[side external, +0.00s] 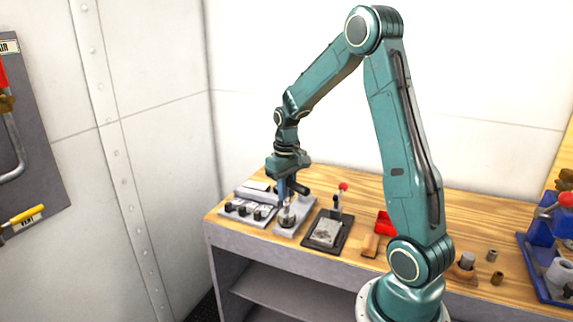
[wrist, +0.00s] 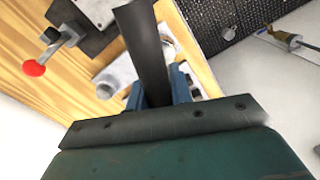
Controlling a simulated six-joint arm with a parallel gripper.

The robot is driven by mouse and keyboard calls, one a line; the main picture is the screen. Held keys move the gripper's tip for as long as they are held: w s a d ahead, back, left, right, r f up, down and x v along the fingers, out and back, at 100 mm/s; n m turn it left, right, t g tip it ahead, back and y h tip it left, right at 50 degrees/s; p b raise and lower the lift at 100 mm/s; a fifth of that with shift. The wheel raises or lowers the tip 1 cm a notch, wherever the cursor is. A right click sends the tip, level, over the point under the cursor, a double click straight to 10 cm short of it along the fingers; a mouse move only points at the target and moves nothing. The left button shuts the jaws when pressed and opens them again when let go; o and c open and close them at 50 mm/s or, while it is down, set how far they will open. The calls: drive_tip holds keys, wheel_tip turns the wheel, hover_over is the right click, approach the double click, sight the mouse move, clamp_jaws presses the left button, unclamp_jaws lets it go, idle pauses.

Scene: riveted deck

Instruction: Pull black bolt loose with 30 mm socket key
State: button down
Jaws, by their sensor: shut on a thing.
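My gripper (side external: 287,190) points down over a light grey plate (side external: 307,214) at the left part of the bench. Its blue fingers are shut on a dark bar, which I take to be the socket key (wrist: 144,45). In the wrist view, the bar rises from between the blue fingers (wrist: 158,92) and covers part of the plate behind it. In the side view, a round grey metal part (side external: 287,217) stands on the plate directly below the fingers. I cannot tell whether the key touches it. The black bolt is not clearly visible.
Left of the plate is a grey rack (side external: 249,211) with several dark knobs. To the right are a dark fixture with a red-knobbed lever (side external: 343,187), a red box (side external: 384,222) and a wooden block (side external: 370,245). A blue vise-like device (side external: 541,232) stands far right.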

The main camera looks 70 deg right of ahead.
drive_tip(key=shift+r, duration=0.3)
drive_tip(key=shift+r, duration=0.7)
drive_tip(key=shift+r, duration=0.35)
drive_tip(key=shift+r, duration=0.7)
drive_tip(key=shift+r, duration=0.2)
drive_tip(key=shift+w+d, duration=0.1)
drive_tip(key=shift+d, duration=0.05)
